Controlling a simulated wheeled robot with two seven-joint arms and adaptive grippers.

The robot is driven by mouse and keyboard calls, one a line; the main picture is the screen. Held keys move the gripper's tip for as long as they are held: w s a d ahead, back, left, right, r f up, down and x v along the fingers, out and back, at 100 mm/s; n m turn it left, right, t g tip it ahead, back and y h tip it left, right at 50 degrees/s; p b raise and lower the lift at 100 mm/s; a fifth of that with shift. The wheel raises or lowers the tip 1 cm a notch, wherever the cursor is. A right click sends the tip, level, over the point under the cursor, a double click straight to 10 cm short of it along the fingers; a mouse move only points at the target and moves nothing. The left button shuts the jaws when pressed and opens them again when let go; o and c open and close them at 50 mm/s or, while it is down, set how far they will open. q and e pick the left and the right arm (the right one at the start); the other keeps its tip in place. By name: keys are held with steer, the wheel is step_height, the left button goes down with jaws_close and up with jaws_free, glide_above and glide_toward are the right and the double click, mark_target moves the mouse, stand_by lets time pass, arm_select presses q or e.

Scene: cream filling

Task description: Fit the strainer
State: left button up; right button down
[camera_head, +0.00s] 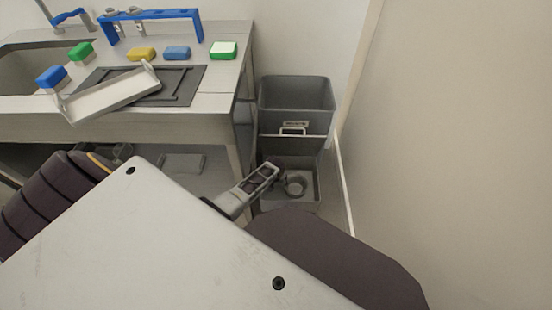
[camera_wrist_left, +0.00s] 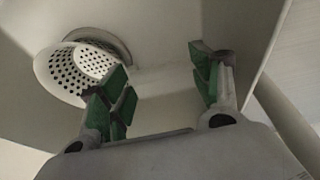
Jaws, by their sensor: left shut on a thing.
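The strainer (camera_wrist_left: 75,72) is a pale, round piece with many holes, tilted beside a round collar (camera_wrist_left: 105,40) in the left wrist view. My left gripper (camera_wrist_left: 165,82) has green-padded fingers that stand apart; the left finger overlaps the strainer's right side. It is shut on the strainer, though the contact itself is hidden. In the head view my left gripper (camera_head: 272,168) reaches into the lower grey bin (camera_head: 306,206), just left of a round grey ring (camera_head: 296,185). My right gripper is in neither view.
A taller grey bin (camera_head: 296,95) with a handle stands behind the lower one. A steel counter (camera_head: 215,85) at the left holds a white tray (camera_head: 110,97), sponges and a blue rack (camera_head: 150,15). A wall bounds the right side, close to the bins.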

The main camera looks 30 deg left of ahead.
arm_select(q)
steer(key=shift+f, duration=0.1)
stand_by(0.3)
steer(key=o, duration=1.4)
steer(key=shift+r+p, duration=3.5)
steer(key=shift+p, duration=0.2)
